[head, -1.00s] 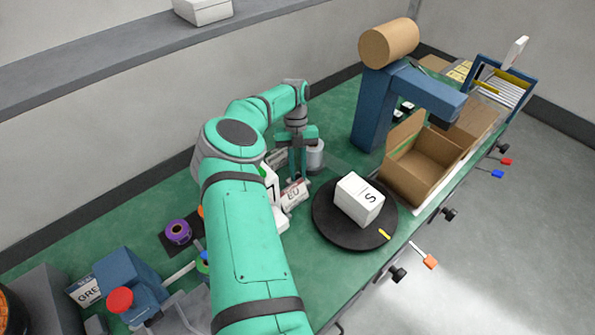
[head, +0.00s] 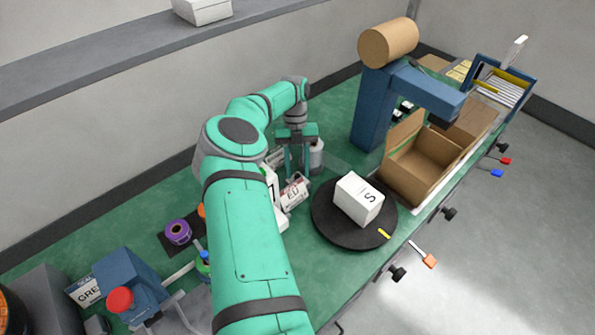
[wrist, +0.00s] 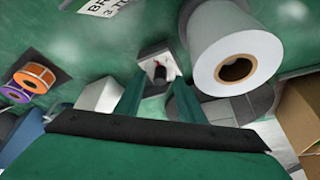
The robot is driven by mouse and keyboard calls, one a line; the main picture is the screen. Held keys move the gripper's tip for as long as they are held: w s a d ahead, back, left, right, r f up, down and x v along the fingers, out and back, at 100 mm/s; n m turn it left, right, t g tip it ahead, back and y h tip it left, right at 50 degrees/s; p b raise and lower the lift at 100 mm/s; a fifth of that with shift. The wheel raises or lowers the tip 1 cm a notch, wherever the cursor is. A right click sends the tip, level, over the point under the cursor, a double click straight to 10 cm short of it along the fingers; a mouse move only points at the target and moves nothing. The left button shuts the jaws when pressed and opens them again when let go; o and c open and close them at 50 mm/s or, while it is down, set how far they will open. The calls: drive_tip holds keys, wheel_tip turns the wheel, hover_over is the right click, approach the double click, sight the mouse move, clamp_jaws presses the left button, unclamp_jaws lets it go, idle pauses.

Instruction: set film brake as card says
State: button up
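The film brake appears in the wrist view as a dark knob (wrist: 160,72) with a red mark on a pale square plate (wrist: 150,62). My gripper (wrist: 161,84) is open, its two teal fingers apart, with the knob just beyond and between the tips. I cannot tell whether the fingers touch it. In the head view my gripper (head: 298,174) points down beside the film roll (head: 316,154). The white film roll (wrist: 222,52) also stands close right of the fingers in the wrist view. The card (wrist: 103,6) is cut off at the top edge; only "BR" and "3 TO" read.
A black turntable (head: 330,232) carries a white box (head: 359,198) marked S. A blue post (head: 374,105) and an open carton (head: 425,172) stand to the right. Purple (head: 178,232) and orange (wrist: 36,77) tape rolls lie left. A red-and-white packet (head: 293,193) is near my gripper.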

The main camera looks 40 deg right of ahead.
drive_tip(key=v, duration=1)
drive_tip(key=shift+s, duration=0.1)
